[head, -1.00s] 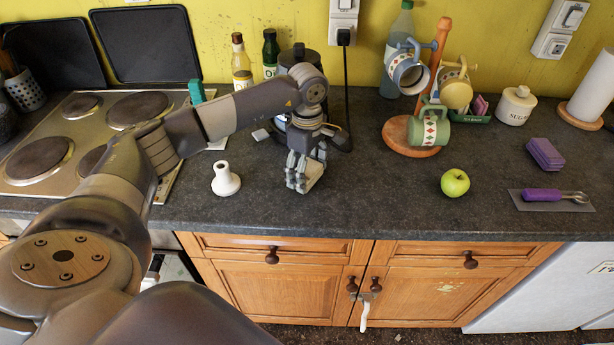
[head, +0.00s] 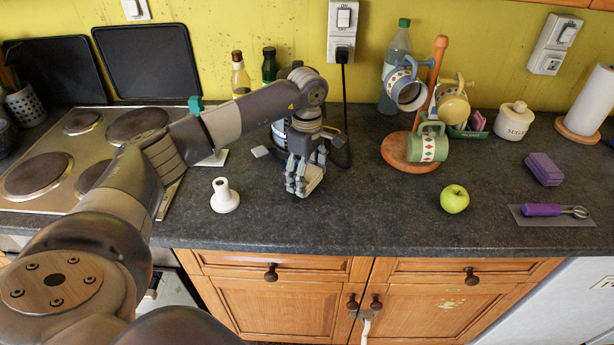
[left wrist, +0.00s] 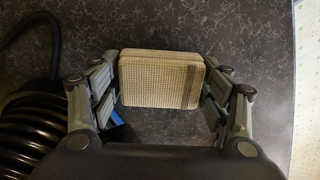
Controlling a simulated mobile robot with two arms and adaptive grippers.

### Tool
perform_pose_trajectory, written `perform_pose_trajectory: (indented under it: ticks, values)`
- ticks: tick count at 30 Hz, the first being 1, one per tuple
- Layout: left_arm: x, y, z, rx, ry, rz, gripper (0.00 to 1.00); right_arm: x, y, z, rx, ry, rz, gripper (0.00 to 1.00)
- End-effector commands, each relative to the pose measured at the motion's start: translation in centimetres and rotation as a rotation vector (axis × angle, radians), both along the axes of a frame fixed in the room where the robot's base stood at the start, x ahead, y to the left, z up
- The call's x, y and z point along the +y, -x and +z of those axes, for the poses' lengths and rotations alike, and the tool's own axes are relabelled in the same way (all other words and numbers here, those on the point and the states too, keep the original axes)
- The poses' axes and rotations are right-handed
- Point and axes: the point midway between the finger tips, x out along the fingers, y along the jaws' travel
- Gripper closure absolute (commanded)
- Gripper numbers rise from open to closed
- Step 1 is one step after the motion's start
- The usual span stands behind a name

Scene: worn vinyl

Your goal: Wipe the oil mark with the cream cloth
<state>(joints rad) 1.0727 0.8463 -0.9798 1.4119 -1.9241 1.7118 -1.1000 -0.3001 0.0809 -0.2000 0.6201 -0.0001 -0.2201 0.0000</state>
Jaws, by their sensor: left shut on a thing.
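The cream cloth (left wrist: 162,80) is a folded, waffle-textured pad with a dark stripe near one end. My left gripper (head: 304,184) has its fingers shut on the cloth's two sides. In the head view the cloth (head: 313,179) shows partly behind the fingers, low over the dark worktop, right of a white funnel-shaped object. Whether it touches the worktop I cannot tell. A pale yellowish mark (head: 447,304) shows on the right cupboard door; I cannot tell if it is the oil mark. No clear mark shows on the worktop. My right gripper is not in view.
The white funnel-shaped object (head: 225,196) stands left of my gripper. A dark appliance with a cord is close behind it. The mug stand (head: 403,150), green apple (head: 454,199), purple sponge (head: 544,169) and purple-handled tool (head: 542,210) are to the right. Worktop between gripper and apple is clear.

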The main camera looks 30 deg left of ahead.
Motion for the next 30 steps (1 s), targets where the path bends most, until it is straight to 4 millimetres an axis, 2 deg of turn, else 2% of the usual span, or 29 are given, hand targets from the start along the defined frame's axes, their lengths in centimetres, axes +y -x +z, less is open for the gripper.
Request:
perform_pose_trajectory:
  ticks: [1, 18, 30]
  values:
    - [0.0, 0.0, 0.8, -0.002, 0.0, 0.0, 0.49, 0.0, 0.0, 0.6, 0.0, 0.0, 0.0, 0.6]
    - [0.0, 0.0, 5.2, 0.0, 0.0, 0.0, 0.49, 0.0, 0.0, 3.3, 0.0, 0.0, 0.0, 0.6]
    - [0.0, 0.0, 5.3, 0.0, 0.0, 0.0, 0.49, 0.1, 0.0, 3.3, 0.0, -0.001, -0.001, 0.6]
